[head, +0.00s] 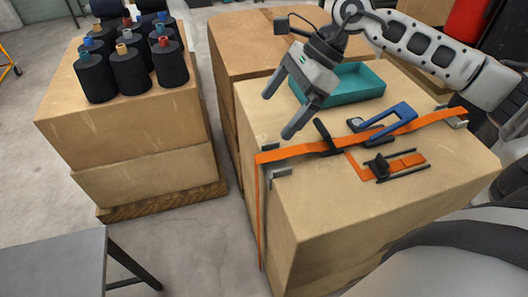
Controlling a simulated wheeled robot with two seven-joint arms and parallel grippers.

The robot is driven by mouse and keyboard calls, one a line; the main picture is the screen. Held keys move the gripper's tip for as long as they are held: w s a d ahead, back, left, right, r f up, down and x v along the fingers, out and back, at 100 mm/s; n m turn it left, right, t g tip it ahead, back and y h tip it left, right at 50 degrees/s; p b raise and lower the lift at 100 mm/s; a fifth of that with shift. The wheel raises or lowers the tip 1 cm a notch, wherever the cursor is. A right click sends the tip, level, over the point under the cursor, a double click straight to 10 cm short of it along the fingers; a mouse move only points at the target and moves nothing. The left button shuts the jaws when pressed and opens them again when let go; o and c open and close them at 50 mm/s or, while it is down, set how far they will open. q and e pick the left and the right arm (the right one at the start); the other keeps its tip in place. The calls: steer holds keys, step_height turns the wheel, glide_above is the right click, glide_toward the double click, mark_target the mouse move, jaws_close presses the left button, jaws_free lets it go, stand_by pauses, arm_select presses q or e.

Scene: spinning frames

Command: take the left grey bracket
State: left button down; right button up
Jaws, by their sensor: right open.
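A small grey bracket (281,173) sits at the left edge of the near cardboard box, beside the orange strap. Another small grey piece (268,147) shows just behind the strap at the same edge; I cannot tell whether the two are one part. A further grey piece (457,123) is at the strap's right end. My right gripper (279,115) is open and empty, above the box's left edge, its fingers pointing down and left, apart from the bracket. My left gripper is not in view.
The orange strap (290,153) crosses the near box (350,215) and hangs down its left side. A blue-handled ratchet tool (390,122), a black buckle (378,166) and a teal tray (350,86) are on top. Several dark yarn cones (130,72) stand on a box at left.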

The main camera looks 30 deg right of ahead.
steer(key=d+h, duration=0.3)
steer(key=d, duration=0.2)
steer(key=p, duration=0.1)
glide_toward(269, 163)
steer(key=shift+w+f+g, duration=0.2)
steer(key=shift+f+g, duration=0.1)
steer(key=shift+f, duration=0.1)
steer(key=shift+y, duration=0.3)
steer(key=shift+p+x, duration=0.65)
steer(key=shift+x, duration=2.2)
steer(key=shift+w+d, duration=0.1)
steer(key=shift+d, duration=0.1)
steer(key=c, duration=0.9)
